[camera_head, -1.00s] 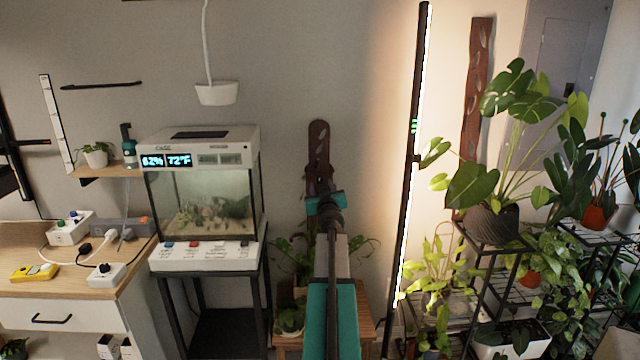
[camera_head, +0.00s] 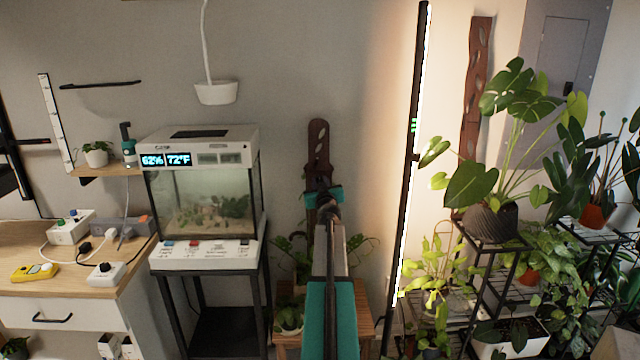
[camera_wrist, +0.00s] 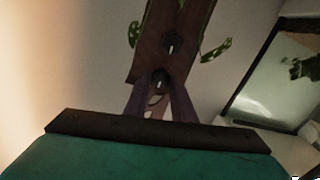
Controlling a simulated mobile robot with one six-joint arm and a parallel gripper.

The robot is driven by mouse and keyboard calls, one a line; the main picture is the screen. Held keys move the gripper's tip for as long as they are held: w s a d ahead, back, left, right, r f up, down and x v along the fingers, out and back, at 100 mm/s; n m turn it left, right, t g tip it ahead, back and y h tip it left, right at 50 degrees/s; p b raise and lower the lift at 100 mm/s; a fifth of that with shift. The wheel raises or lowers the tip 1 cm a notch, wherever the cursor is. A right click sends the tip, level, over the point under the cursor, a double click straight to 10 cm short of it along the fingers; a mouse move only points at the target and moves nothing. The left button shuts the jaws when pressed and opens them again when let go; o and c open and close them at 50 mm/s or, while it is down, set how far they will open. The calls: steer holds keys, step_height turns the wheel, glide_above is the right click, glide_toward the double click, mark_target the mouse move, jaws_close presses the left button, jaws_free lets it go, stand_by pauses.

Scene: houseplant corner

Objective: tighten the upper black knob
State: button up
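A brown slotted board (camera_head: 318,135) stands against the wall behind my arm. In the wrist view the board (camera_wrist: 165,40) fills the upper middle and shows two dark spots with light marks. The lower dark spot lies between or just behind my fingertips. I cannot tell whether these spots are knobs or slots, so no black knob is clear. My gripper (camera_wrist: 161,88) points at the board, its two dark fingers apart at the base with a gap between. Their tips are too dark to tell whether they grip anything. In the head view my gripper (camera_head: 322,188) overlaps the board's lower part.
A terrarium (camera_head: 208,195) on a black stand is to the left. A tall black light bar (camera_head: 409,150) stands close on the right. Potted plants on black shelves (camera_head: 480,262) fill the far right. A desk (camera_head: 60,285) with power strips is at far left.

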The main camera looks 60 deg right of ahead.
steer(key=c, duration=0.4)
steer(key=shift+o, duration=0.2)
